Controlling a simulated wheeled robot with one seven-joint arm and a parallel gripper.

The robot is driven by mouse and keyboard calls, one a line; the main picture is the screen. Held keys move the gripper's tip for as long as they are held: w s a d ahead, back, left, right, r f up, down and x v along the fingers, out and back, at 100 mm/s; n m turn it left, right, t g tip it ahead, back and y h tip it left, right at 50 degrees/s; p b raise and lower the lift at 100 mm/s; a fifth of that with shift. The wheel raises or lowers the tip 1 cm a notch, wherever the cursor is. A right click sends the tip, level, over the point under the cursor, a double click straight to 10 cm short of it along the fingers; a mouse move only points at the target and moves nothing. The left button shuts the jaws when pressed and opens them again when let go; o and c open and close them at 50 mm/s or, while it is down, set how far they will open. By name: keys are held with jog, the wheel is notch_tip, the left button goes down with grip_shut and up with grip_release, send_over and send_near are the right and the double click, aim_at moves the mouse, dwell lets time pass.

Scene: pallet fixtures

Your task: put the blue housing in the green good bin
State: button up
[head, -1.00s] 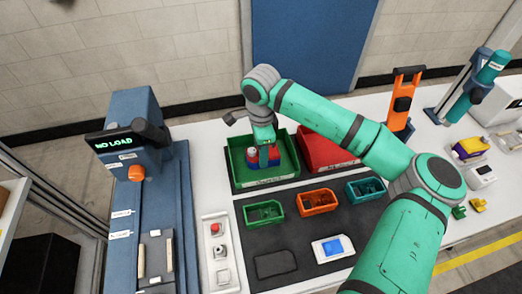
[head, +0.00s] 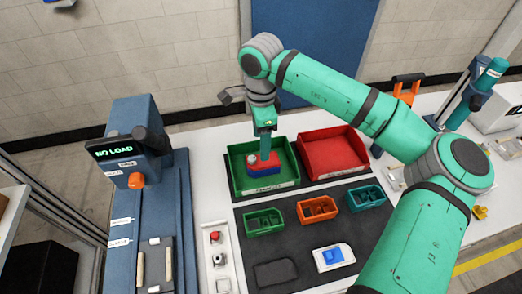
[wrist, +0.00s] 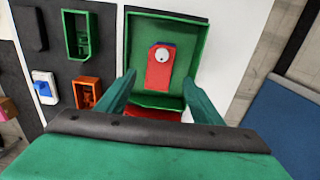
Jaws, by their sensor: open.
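The blue housing (head: 268,171) lies flat inside the green good bin (head: 236,180) in the head view, with a red part on top of it. In the wrist view the red top with a round white piece (wrist: 161,66) faces the camera, and a little blue of the housing shows at its edges. The green bin (wrist: 139,22) surrounds it there. My gripper (head: 265,157) is over the bin, above the housing. In the wrist view its two fingers (wrist: 159,80) are spread wide on either side, with nothing between them.
A red bin (head: 328,152) stands right beside the green bin. Small green (head: 264,222), orange (head: 318,209) and teal (head: 366,197) trays sit in front on the dark mat. A blue press-like station with a NO LOAD display (head: 115,149) stands at the left.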

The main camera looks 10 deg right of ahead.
jog(key=shift+r, duration=1.6)
